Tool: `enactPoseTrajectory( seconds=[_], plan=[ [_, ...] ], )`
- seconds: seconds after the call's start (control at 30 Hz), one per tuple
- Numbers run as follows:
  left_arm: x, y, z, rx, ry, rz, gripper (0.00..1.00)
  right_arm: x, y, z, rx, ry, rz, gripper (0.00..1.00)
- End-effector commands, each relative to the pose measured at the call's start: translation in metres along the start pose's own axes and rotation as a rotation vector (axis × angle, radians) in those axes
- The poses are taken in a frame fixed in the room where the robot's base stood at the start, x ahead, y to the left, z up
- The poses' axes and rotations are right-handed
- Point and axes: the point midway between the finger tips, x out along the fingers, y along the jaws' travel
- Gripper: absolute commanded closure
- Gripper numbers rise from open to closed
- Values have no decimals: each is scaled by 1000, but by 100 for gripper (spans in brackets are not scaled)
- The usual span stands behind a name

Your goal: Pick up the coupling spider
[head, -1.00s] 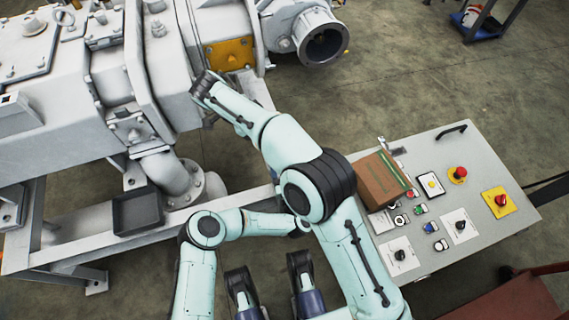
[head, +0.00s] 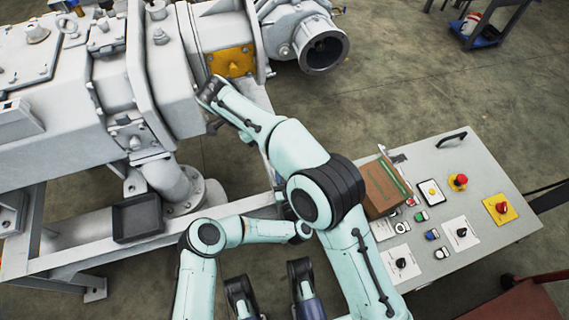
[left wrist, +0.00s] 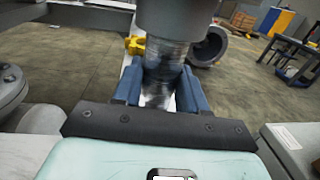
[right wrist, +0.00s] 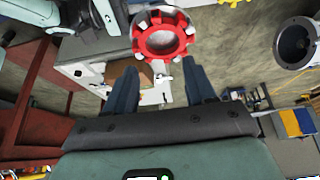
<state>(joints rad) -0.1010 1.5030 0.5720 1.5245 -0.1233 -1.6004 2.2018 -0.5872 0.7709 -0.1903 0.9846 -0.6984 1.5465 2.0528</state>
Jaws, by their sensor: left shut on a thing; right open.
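The coupling spider, a red lobed ring (right wrist: 142,41), shows at the top middle of the right wrist view, against a pale metal hub. My right gripper (right wrist: 163,72) is open, its two blue fingers apart and below the ring in that picture. Nothing is seen between the fingers. My left gripper (left wrist: 160,85) is shut on a shiny metal cylinder (left wrist: 165,62), which meets a dark grey cylinder above. In the head view the right arm reaches to the machine and crosses in front of the left arm; both gripper tips are hidden or unclear there.
The grey machine (head: 60,150) fills the left, with a yellow plate (head: 232,62) and a round pipe opening (head: 322,50). A black tray (head: 137,217) lies on its frame. A control panel (head: 490,180) with buttons and a brown box (head: 383,187) stands right. Open floor lies between.

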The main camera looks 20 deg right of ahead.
Motion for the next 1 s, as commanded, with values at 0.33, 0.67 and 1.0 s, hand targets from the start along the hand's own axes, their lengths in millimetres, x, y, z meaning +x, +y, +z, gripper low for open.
enactPoseTrajectory(
  seconds=[0.33,0.67,1.0],
  plan=[
    [0,0,-1,0,2,0,100,-5,33,-50,-28,-352,0,45],
    [0,0,-1,1,2,0,100,13,45,-48,-30,-457,-16,45],
    [0,0,-1,1,2,0,100,52,43,-29,-29,-455,-20,45]
  ],
)
